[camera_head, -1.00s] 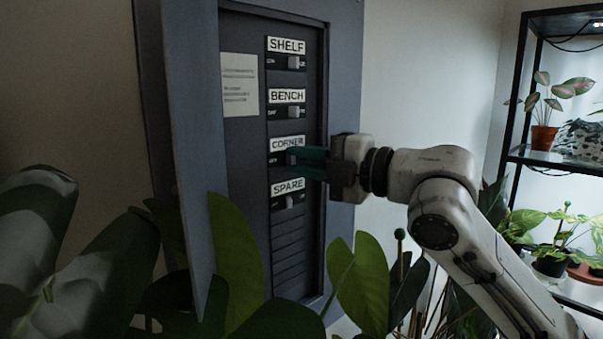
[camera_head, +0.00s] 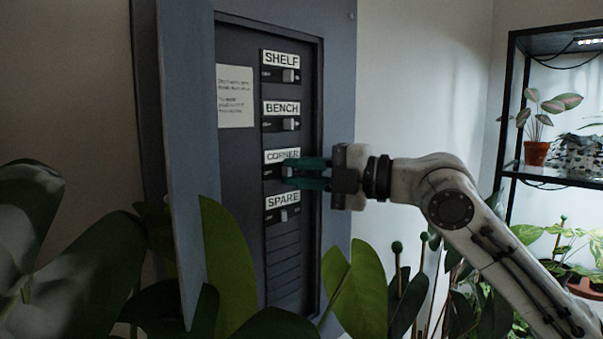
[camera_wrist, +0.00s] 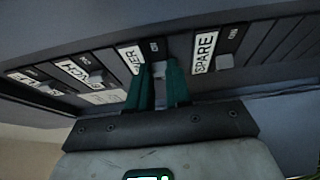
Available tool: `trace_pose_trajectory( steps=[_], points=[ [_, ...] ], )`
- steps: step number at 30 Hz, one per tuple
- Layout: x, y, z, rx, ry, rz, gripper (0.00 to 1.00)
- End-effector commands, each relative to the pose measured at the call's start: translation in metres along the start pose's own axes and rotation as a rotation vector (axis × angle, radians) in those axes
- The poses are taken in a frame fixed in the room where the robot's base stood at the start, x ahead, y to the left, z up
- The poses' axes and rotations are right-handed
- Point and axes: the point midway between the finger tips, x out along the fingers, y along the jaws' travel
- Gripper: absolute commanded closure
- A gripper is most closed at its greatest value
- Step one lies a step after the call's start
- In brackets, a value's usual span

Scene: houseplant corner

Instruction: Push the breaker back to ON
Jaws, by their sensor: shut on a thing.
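The breaker panel (camera_head: 237,165) is a dark recess with labelled rows SHELF, BENCH, CORNER and SPARE. My gripper (camera_head: 288,173) reaches in from the right at the CORNER row, its green fingers above and below the small light CORNER breaker toggle. In the wrist view my gripper (camera_wrist: 161,82) is shut on this CORNER toggle (camera_wrist: 160,70), which shows between the fingertips. The fingers partly cover the toggle and the CORNER label (camera_head: 281,156), so its exact position in its slot is hard to tell.
An open cabinet door (camera_head: 190,130) stands left. Large leaves (camera_head: 225,265) crowd below; a plant shelf (camera_head: 560,180) stands right.

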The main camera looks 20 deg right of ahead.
Motion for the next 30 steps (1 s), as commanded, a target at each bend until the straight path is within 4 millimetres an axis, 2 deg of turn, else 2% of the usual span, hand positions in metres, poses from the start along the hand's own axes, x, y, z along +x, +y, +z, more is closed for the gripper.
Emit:
trace_pose_trajectory(
  steps=[1, 8, 17, 22, 30],
  points=[
    [0.0, -0.001, 0.0, 0.001, 0.0, -0.002, 0.78],
    [0.0, -0.001, 0.0, 0.001, 0.0, -0.001, 0.56],
    [-0.003, -0.001, 0.0, 0.001, -0.001, 0.0, 0.55],
    [-0.023, -0.003, 0.001, 0.0, -0.003, 0.002, 0.55],
    [-0.075, -0.003, 0.001, 0.001, -0.003, 0.001, 0.55]
  ],
)
